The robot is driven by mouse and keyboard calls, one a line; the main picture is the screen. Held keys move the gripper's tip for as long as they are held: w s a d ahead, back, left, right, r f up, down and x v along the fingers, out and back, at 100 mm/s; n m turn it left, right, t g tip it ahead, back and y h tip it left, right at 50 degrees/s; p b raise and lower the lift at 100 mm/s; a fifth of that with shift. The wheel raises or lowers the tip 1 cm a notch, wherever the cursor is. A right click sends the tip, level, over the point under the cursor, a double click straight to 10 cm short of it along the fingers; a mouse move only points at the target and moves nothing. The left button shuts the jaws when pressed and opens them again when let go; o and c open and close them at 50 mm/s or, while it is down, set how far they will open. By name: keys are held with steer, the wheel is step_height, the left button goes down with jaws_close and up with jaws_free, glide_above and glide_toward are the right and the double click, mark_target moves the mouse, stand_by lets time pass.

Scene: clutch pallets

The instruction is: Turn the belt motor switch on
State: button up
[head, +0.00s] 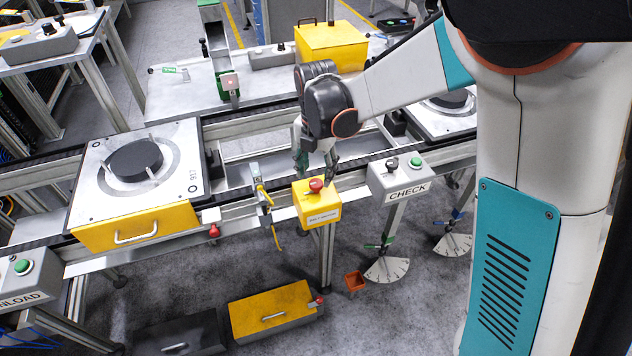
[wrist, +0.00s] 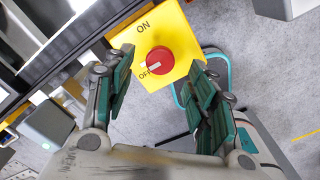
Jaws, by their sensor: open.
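The belt motor switch is a yellow box (head: 317,208) with a red knob (head: 316,186) on top, at the front edge of the conveyor. In the wrist view the knob (wrist: 160,61) sits on the yellow face (wrist: 168,25), marked ON and OFF. The white mark on the knob points toward OFF. My gripper (head: 317,172) is open above the box. In the wrist view one finger of my gripper (wrist: 161,62) is on each side of the knob, with gaps between them and it. I cannot tell how far above it the fingertips are.
A grey CHECK box (head: 402,177) stands just right of the switch. A pallet with a yellow drawer (head: 135,228) sits on the conveyor (head: 225,212) at left. A yellow drawer unit (head: 272,310) lies on the floor below.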

mark_target(316, 182)
steer(key=shift+f+b, duration=0.35)
steer(key=shift+f, duration=1.55)
steer(key=shift+c, duration=0.5)
steer(key=c, duration=1)
